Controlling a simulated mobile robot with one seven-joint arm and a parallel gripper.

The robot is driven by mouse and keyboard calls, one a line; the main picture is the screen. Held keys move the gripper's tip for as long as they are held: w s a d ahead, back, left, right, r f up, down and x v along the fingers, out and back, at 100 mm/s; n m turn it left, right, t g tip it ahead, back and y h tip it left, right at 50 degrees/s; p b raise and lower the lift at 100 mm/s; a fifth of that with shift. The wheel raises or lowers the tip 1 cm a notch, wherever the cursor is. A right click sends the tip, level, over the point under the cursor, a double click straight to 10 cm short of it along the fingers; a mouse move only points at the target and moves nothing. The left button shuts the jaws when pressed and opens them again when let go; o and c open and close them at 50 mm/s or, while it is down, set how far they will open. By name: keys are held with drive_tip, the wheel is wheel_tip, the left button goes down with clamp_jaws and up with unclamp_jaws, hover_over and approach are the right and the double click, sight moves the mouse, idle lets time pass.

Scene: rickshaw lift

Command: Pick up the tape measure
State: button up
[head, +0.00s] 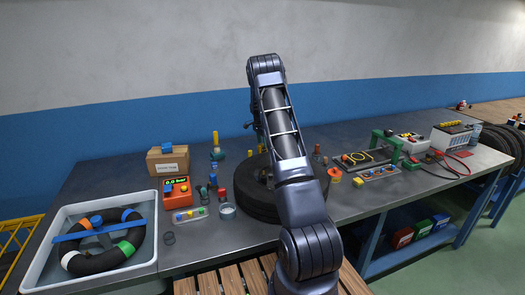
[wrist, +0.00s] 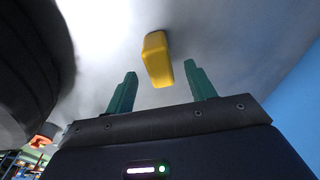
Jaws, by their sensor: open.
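A yellow block-shaped thing (wrist: 157,60), which looks like the tape measure, lies on the grey tabletop in the wrist view. My gripper (wrist: 161,69) is open, with its two green fingers apart on either side of the yellow thing in the picture. I cannot tell whether the thing is fully between the fingers or just beyond their tips. No contact shows. In the head view my arm hides most of the gripper, and a small yellow thing (head: 250,153) left of the arm may be the same one.
A black tyre (head: 257,203) lies close by and fills the left of the wrist view. A cardboard box (head: 168,161), a red pressure gauge box (head: 176,191) and a white water tray (head: 146,262) stand left. A green clamp (head: 385,143) stands right. The blue wall is behind.

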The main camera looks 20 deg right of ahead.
sight(263, 148)
drive_tip(key=f, duration=0.5)
drive_tip(key=shift+d, duration=0.2)
drive_tip(key=shift+r, duration=0.1)
drive_tip(key=c, duration=1.1)
